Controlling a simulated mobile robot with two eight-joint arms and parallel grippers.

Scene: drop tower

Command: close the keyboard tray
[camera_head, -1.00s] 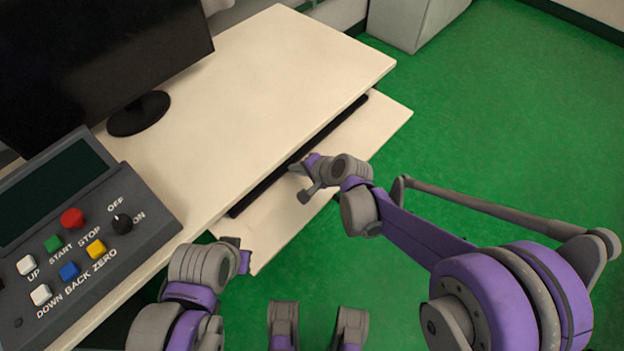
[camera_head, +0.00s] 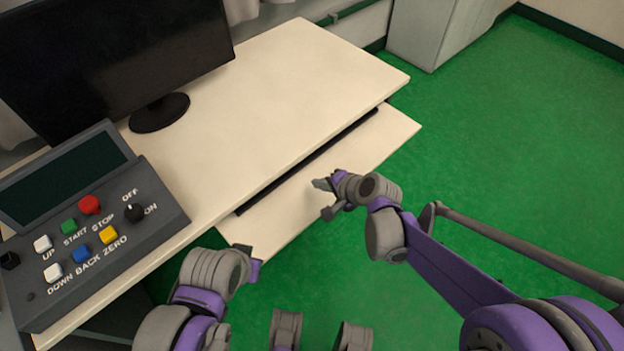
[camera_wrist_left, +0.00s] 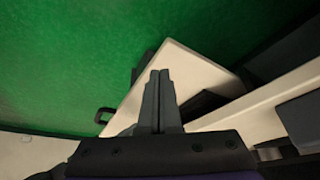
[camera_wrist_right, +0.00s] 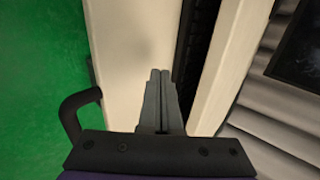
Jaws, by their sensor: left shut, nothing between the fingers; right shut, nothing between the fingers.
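The keyboard tray (camera_head: 385,140) is a cream board sticking out from under the cream desk top (camera_head: 290,75). A black keyboard (camera_head: 315,158) shows as a thin strip along the desk edge; the rest is hidden under the desk. My right gripper (camera_head: 322,185) is shut and empty above the middle of the tray. In the right wrist view its fingers (camera_wrist_right: 160,75) point along the tray (camera_wrist_right: 130,45). My left gripper (camera_head: 250,252) is shut and empty by the tray's near corner.
A control box (camera_head: 95,240) with coloured buttons stands on the desk's near left, and a monitor (camera_head: 110,60) is behind it. A grey cabinet (camera_head: 430,30) stands at the back. The green floor (camera_head: 510,140) right of the tray is clear.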

